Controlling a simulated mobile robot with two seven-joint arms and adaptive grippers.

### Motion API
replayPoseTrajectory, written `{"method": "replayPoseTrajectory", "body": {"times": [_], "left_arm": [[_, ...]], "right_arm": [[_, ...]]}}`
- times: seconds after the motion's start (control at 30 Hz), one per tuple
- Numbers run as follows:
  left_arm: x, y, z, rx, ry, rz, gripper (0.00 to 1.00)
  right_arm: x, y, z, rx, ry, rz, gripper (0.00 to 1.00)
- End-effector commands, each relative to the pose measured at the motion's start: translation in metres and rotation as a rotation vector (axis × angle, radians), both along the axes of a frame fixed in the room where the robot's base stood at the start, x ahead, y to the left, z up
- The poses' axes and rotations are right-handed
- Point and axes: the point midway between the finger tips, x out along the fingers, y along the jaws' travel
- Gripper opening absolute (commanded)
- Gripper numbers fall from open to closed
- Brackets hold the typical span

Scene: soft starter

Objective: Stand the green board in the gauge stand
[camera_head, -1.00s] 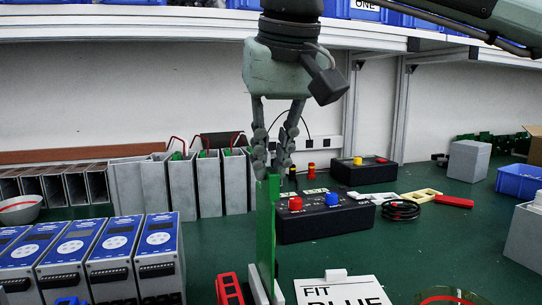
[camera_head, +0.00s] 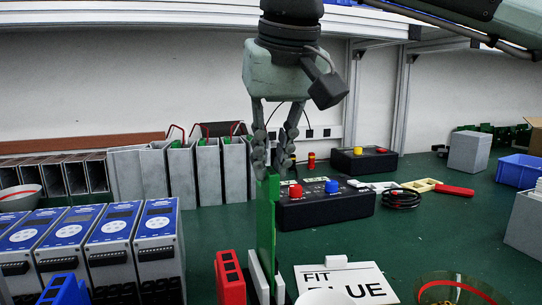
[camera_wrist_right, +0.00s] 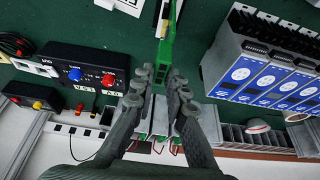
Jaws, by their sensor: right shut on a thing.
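My right gripper (camera_head: 268,168) is shut on the top of the green board (camera_head: 266,220) and holds it upright in the head view. In the right wrist view the board (camera_wrist_right: 166,48) runs out from between the fingers (camera_wrist_right: 160,78). Pale upright plates, which look like the gauge stand (camera_head: 257,278), show at the board's lower end. The board's lower edge is hidden among them, so I cannot tell whether it is seated in the slot. My left gripper is not in view.
A red block (camera_head: 229,277) stands close left of the board. A white card (camera_head: 350,281) lies to the right. Blue-faced modules (camera_head: 110,245) line the left. A black box with red and blue knobs (camera_head: 325,207) is behind.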

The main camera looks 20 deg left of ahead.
Motion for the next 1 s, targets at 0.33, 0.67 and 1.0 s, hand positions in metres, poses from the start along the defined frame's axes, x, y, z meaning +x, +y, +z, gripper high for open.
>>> {"method": "replayPoseTrajectory", "body": {"times": [0.33,0.67,1.0], "left_arm": [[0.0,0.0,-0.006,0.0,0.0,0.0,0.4],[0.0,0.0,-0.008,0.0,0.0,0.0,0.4],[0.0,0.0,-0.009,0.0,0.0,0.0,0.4]], "right_arm": [[0.0,0.0,-0.01,0.0,0.0,-0.001,0.0],[0.0,0.0,-0.015,0.0,0.0,0.0,0.18],[0.0,0.0,-0.015,0.0,0.0,0.0,0.37]]}}
